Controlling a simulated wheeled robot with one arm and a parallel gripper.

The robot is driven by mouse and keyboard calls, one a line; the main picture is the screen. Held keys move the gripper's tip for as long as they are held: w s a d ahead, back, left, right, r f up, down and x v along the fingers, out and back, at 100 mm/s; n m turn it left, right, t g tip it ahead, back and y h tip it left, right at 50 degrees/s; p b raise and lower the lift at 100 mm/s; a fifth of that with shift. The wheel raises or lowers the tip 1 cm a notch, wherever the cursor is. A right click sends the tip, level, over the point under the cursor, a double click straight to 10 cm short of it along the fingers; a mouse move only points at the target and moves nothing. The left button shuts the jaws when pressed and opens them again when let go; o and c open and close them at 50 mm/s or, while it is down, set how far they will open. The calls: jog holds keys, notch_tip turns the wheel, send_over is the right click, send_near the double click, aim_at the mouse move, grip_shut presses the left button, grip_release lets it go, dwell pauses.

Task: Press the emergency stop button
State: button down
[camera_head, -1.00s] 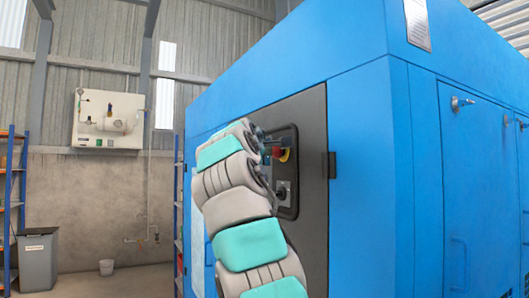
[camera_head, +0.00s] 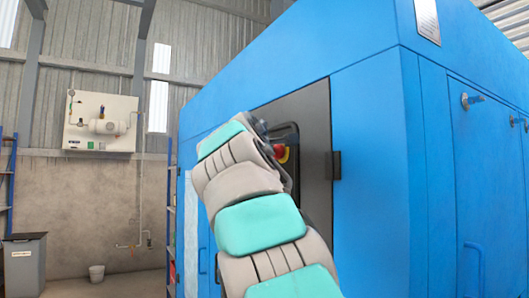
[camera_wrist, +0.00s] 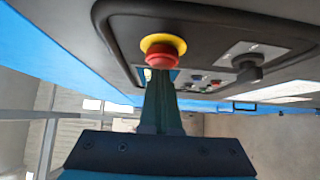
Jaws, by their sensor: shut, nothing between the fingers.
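The emergency stop button (camera_wrist: 164,54) is a red mushroom head on a yellow ring, set in a dark control panel (camera_wrist: 121,35) in the wrist view. In the head view the red button (camera_head: 279,151) shows just past the end of my arm, partly covered. My gripper (camera_wrist: 161,76) is shut and empty. Its fingertips are right by the button's head in the wrist view, overlapping its lower edge in the picture. I cannot tell whether they touch it. In the head view my arm hides the fingers and most of the panel.
A black rotary switch (camera_wrist: 247,68) and several small buttons sit beside the stop button. The panel is on a large blue cabinet (camera_head: 365,150) with a black hinge (camera_head: 333,165).

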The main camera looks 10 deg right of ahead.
jog(key=shift+d+f, duration=0.35)
jog(key=shift+d, duration=0.35)
jog(key=shift+a, duration=0.1)
jog(key=s+a, duration=0.9)
jog(key=s, duration=0.1)
jog(key=shift+a+r+b, duration=0.3)
jog(key=shift+b, duration=0.1)
jog(key=shift+d+f, duration=0.1)
